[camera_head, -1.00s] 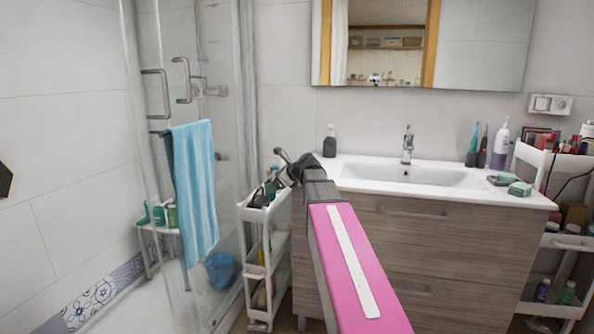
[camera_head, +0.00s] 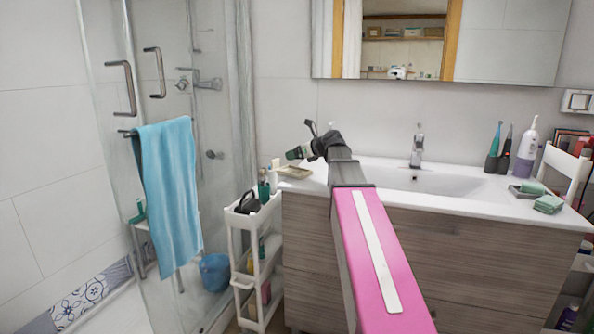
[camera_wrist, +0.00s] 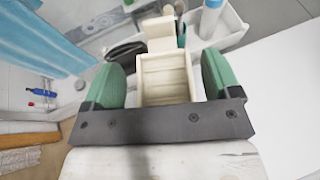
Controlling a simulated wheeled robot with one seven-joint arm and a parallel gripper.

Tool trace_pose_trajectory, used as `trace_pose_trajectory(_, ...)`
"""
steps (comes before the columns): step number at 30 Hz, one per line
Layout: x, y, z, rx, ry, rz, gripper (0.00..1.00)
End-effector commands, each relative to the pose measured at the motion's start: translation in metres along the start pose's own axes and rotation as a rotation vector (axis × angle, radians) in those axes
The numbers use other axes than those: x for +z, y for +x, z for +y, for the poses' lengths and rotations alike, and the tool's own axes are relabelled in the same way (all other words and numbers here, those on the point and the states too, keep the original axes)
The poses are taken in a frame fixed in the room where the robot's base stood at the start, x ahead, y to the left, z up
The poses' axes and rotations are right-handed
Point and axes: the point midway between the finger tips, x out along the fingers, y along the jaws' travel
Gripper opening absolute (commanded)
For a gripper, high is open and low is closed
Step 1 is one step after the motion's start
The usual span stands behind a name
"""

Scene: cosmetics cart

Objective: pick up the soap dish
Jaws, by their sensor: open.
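The soap dish is a beige, slatted, box-like dish (camera_head: 294,172) at the left end of the white sink counter in the head view. In the wrist view the dish (camera_wrist: 165,78) lies between the two green fingers, with a paler block at its far end. My gripper (camera_wrist: 161,65) is open, with one finger on each side of the dish. A gap shows on the left; on the right the finger is close, and I cannot tell whether it touches. In the head view my gripper (camera_head: 298,153) is just above and behind the dish.
A narrow white cart (camera_head: 250,222) with bottles and a dark item stands left of the counter. A blue towel (camera_head: 168,195) hangs on the shower glass. The tap (camera_head: 417,150) and basin are to the right. Green sponges (camera_head: 547,204) sit at the counter's right end.

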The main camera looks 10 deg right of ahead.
Motion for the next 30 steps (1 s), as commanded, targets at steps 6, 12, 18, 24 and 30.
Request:
trace_pose_trajectory(6, 0.000, 0.023, -0.001, 0.002, 0.002, 0.000, 0.83)
trace_pose_trajectory(12, 0.000, 0.051, -0.001, 0.002, 0.002, 0.000, 0.83)
trace_pose_trajectory(18, -0.002, 0.062, 0.001, 0.002, 0.001, 0.000, 0.83)
trace_pose_trajectory(24, -0.005, 0.088, 0.004, 0.002, 0.001, 0.000, 0.83)
trace_pose_trajectory(30, -0.005, 0.107, 0.004, 0.001, 0.001, 0.000, 0.83)
